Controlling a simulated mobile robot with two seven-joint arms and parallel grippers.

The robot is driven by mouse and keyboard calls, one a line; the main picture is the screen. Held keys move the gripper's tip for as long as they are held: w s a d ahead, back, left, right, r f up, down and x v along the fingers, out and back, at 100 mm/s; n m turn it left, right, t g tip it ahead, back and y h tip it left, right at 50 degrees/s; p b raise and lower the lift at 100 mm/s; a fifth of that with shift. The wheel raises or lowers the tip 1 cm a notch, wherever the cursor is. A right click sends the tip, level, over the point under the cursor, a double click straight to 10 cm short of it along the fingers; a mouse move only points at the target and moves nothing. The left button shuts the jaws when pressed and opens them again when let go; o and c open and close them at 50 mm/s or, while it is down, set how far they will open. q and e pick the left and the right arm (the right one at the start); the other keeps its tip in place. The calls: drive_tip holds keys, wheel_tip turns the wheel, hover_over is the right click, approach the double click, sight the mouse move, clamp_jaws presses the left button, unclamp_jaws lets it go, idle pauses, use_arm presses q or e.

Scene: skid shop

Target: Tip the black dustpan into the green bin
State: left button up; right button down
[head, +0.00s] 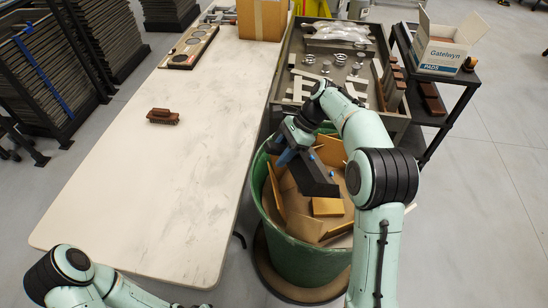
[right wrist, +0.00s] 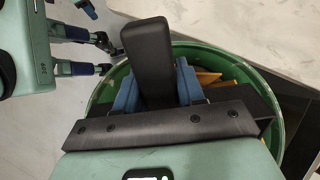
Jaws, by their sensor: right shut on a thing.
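The green bin (head: 310,262) stands on the floor beside the white table. It holds several tan boards and pieces. My right gripper (head: 291,153) is above the bin's left part, shut on the black dustpan (head: 318,178). The dustpan hangs tilted over the bin opening, inside the rim as seen from above. In the right wrist view the dustpan's handle (right wrist: 150,55) stands up between the blue fingers of the right gripper (right wrist: 155,88), with the bin's green rim (right wrist: 97,97) behind. Whether anything lies in the dustpan is hidden.
A grey tray of metal parts (head: 400,115) stands behind the bin. A dark cart (head: 440,119) with a white box (head: 441,52) is at right.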

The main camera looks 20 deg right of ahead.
drive_tip(key=shift+w+d+r+y, duration=0.1)
drive_tip(key=shift+d+r+y, duration=0.65)
drive_tip(key=shift+d, duration=0.35)
drive_tip(key=d, duration=0.1)
drive_tip(key=d+r+y, duration=0.1)
drive_tip(key=d, duration=0.1)
drive_tip(key=shift+r+y, duration=0.2)
drive_tip(key=shift+y, duration=0.05)
drive_tip(key=d+r+y, duration=0.2)
drive_tip(key=d+y, duration=0.1)
drive_tip(key=d, duration=0.3)
drive_tip(key=shift+r, duration=0.35)
idle(0.4)
